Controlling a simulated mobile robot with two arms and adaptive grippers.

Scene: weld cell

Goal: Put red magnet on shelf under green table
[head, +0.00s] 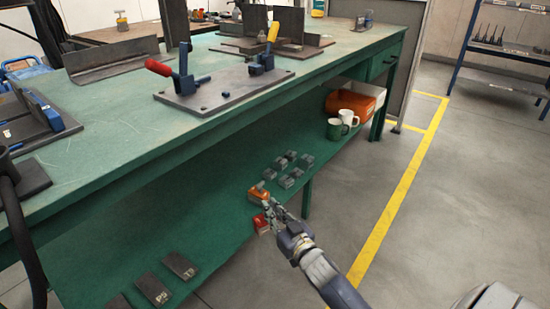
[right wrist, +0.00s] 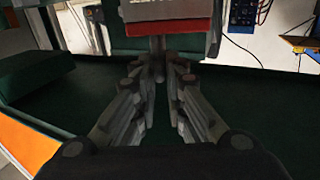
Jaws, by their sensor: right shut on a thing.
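The red magnet (head: 261,223) is at the front edge of the green lower shelf (head: 215,225), under the green table (head: 215,105). My right gripper (head: 269,207) is shut on it; its fingers hide part of the magnet. In the right wrist view, the red magnet (right wrist: 168,25) with a pale label sits just beyond the converging fingertips (right wrist: 160,65). I cannot tell whether the magnet touches the shelf. An orange magnet-like block (head: 259,194) lies on the shelf just behind the gripper. My left gripper is not in view.
Several grey blocks (head: 288,181) lie behind the orange one. Mugs (head: 337,129) and an orange bin (head: 350,104) stand at the shelf's far end. Dark plates (head: 180,265) lie at the near left. Bare shelf lies between. A table leg (head: 307,198) stands right of the gripper.

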